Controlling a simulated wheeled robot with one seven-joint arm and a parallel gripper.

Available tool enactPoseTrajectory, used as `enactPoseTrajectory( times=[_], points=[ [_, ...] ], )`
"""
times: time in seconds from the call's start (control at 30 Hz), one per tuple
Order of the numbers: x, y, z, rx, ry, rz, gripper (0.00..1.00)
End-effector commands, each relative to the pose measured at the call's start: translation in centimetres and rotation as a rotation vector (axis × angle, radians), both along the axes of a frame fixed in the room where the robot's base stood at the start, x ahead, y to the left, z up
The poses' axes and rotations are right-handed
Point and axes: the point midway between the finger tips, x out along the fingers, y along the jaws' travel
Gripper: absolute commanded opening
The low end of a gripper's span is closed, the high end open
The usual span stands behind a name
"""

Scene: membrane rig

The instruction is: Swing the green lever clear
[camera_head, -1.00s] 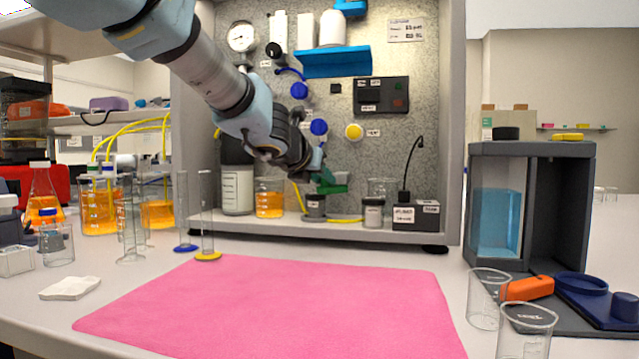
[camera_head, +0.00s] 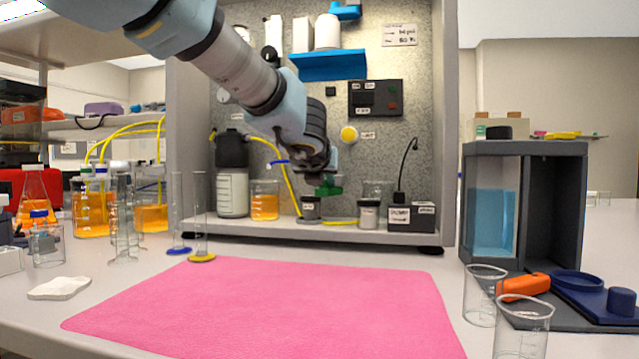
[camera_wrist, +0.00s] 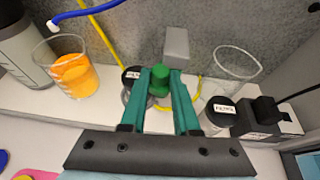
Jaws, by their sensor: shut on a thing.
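The green lever shows in the wrist view as a rounded green knob (camera_wrist: 160,76) between the tips of my gripper's teal-green fingers. My gripper (camera_wrist: 167,74) is shut on it. In the head view my gripper (camera_head: 326,181) is low in front of the grey panel, above the small dark-capped container (camera_head: 310,208). Green parts show at its tip there, but I cannot separate lever from fingers. The lever's base and pivot are hidden.
An orange-filled beaker (camera_head: 264,200) and a white bottle (camera_head: 232,185) stand left of my gripper. A blue lever (camera_wrist: 85,14) and yellow tubing (camera_head: 288,178) are close by. A capped jar (camera_head: 369,214) and a black box (camera_head: 411,217) stand right. The pink mat (camera_head: 260,305) is clear.

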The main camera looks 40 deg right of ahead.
Motion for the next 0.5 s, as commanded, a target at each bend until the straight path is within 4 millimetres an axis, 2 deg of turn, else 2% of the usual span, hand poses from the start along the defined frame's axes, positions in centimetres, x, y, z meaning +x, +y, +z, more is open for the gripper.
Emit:
enactPoseTrajectory(
  times=[0.5],
  points=[
    [-2.8, -2.0, 0.8, 0.001, -0.001, 0.463, 0.00]
  ],
)
